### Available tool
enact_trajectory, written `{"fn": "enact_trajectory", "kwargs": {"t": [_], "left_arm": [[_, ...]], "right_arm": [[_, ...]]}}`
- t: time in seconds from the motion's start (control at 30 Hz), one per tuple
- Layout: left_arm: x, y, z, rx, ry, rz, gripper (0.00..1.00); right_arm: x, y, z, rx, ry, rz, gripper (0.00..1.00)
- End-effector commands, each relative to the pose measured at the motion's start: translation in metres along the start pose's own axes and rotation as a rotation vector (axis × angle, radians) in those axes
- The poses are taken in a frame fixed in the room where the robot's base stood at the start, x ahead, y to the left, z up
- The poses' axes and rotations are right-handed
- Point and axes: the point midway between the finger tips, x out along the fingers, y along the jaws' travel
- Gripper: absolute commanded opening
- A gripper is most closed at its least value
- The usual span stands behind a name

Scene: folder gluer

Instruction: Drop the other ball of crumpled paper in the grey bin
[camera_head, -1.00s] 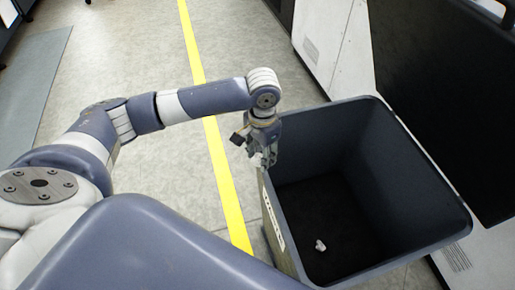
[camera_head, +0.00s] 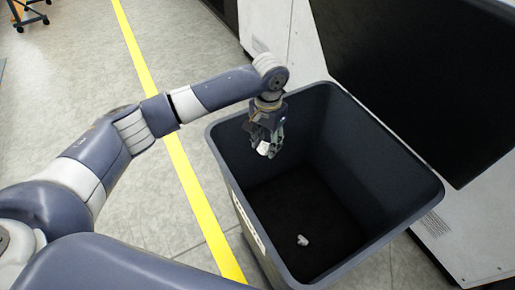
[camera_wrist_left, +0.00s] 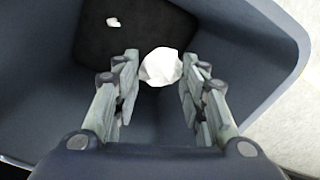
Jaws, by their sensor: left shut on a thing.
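My left gripper (camera_head: 265,148) points down inside the opening of the grey bin (camera_head: 411,168), near its far left side. It is shut on a white ball of crumpled paper (camera_head: 263,147). The held paper ball shows between the fingertips in the left wrist view (camera_wrist_left: 161,67), with the bin's dark floor below it. Another white crumpled paper ball (camera_head: 303,240) lies on the bin floor and also shows in the left wrist view (camera_wrist_left: 113,22). My right gripper is out of view.
A white machine with a large black panel (camera_head: 415,80) stands right behind the bin. A yellow floor line (camera_head: 180,160) runs to the left of the bin.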

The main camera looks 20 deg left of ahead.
Motion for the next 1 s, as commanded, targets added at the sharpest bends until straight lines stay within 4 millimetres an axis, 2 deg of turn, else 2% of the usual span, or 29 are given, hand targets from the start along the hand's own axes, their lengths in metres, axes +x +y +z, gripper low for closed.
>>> {"fn": "enact_trajectory", "kwargs": {"t": [0.37, 0.4, 0.47, 0.5, 0.83, 1.0], "left_arm": [[0.0, 0.002, -0.004, 0.0, -0.001, 0.0, 0.24], [0.0, 0.002, -0.004, 0.0, -0.001, 0.0, 0.46], [0.0, 0.002, -0.004, 0.0, 0.0, 0.0, 0.59], [0.0, 0.002, -0.004, 0.0, -0.001, 0.0, 0.62], [-0.001, 0.002, -0.004, 0.0, 0.0, 0.0, 0.62], [-0.019, 0.002, -0.005, 0.0, 0.003, 0.001, 0.62]], "right_arm": [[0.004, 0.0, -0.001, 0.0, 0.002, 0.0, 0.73], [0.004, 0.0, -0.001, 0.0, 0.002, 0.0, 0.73], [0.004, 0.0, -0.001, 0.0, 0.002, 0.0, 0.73], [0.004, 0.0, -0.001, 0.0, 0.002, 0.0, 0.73], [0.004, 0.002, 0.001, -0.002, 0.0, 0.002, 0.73], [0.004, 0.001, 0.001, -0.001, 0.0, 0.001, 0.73]]}}
